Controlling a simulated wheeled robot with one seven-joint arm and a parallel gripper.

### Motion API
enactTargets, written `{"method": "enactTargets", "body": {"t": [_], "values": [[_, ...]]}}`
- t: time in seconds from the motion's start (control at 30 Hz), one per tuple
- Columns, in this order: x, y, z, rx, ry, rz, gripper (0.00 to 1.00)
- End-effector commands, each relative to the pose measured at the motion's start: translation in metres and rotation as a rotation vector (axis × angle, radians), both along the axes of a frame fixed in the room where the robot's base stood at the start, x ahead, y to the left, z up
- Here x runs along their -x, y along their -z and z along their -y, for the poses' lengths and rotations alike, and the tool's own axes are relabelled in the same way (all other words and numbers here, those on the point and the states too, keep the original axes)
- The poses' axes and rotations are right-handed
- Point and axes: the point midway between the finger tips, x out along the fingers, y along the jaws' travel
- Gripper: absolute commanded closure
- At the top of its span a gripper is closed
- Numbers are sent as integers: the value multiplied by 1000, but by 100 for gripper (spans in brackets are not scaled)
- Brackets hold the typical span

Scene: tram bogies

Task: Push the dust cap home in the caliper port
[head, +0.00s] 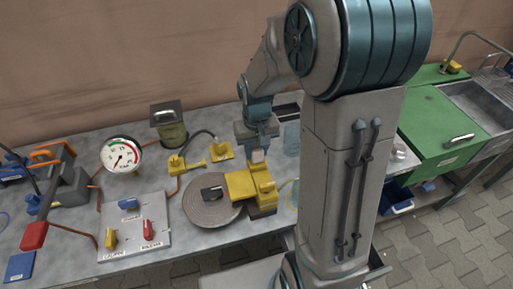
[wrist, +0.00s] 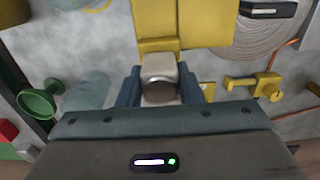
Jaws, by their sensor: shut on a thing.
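My gripper (head: 257,148) points down above the yellow caliper (head: 243,184) on the bench. In the wrist view, the two blue fingers of my gripper (wrist: 159,86) are shut on a pale grey, rounded piece, seemingly the dust cap (wrist: 159,70). A bit of the pale cap shows under the fingers in the head view (head: 257,156). The yellow caliper (wrist: 158,24) lies just beyond the cap in the wrist view. The cap and fingers hide the port, and I cannot tell whether the cap touches the caliper.
A grey disc (head: 207,210) lies beside the caliper. A plate with coloured handles (head: 133,228) and a pressure gauge (head: 121,154) stand at left. A lidded canister (head: 168,123) and yellow fittings (head: 187,163) are behind.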

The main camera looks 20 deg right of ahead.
Motion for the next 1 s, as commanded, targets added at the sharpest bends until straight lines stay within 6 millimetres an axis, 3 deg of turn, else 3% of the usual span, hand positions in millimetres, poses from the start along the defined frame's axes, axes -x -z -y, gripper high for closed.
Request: {"method": "enactTargets", "body": {"t": [0.33, 0.37, 0.43, 0.47, 0.77, 0.87, 1.0], "values": [[0, 8, 0, 0, 0, 0, 88], [0, 8, 0, 0, 0, 0, 65], [0, 7, 0, 0, 0, 0, 45], [0, 7, 0, 0, 0, 0, 42], [0, 5, 0, 0, 0, 0, 42], [-1, -3, 0, 0, 0, 3, 42], [-1, -29, 0, 0, 1, 7, 42]]}}
